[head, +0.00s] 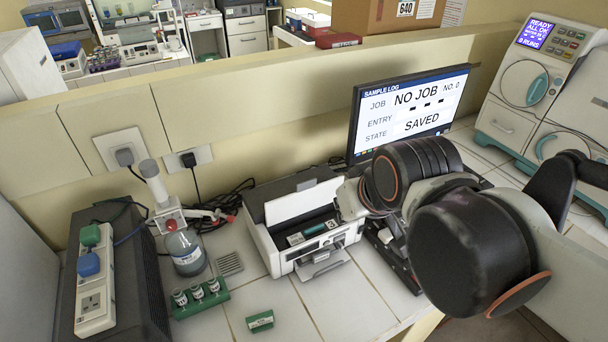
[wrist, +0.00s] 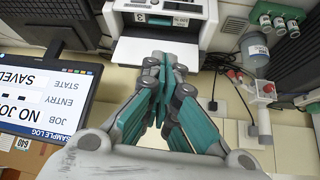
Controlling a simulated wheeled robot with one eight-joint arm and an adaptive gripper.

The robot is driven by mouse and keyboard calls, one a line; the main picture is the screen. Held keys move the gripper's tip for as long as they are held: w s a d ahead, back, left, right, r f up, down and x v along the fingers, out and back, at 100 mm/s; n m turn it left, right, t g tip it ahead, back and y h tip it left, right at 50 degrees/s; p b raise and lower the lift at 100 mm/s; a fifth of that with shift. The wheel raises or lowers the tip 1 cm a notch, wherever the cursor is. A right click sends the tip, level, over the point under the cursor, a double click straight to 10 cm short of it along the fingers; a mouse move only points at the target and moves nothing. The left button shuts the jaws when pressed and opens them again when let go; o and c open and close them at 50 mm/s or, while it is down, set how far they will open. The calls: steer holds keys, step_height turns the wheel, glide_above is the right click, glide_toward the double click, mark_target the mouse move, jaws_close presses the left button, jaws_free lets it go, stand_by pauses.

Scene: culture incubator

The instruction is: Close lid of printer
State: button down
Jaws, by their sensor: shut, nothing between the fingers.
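The white and dark grey printer (head: 262,236) stands on the tiled bench in the head view. Its white lid (head: 303,203) is raised at the back, and the interior with a teal and labelled part shows in front of it. In the wrist view the printer (wrist: 200,12) is at the top, with the pale lid panel (wrist: 135,50) below the opening. My gripper (wrist: 165,63) is shut and empty, its teal fingers pointing at the lid, with the tips overlapping the panel; I cannot tell if they touch. In the head view the fingers are hidden.
The monitor (head: 410,112) stands close behind and right of the printer, near my arm. A bottle (head: 186,252), a green vial rack (head: 200,297) and a small green box (head: 260,321) stand left and in front. Cables lie behind the printer.

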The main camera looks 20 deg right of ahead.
steer(key=w+a+n+g+p, duration=0.15)
steer(key=w+p, duration=0.55)
steer(key=w, duration=1.7)
step_height(320, 180, down, 10)
steer(key=b, duration=0.1)
steer(key=shift+w+g+y, duration=0.2)
steer(key=shift+g+y, duration=0.15)
steer(key=shift+y, duration=0.05)
steer(key=shift+s+n, duration=0.1)
steer(key=shift+n, duration=0.15)
steer(key=shift+f+b, duration=0.1)
steer(key=shift+b, duration=0.2)
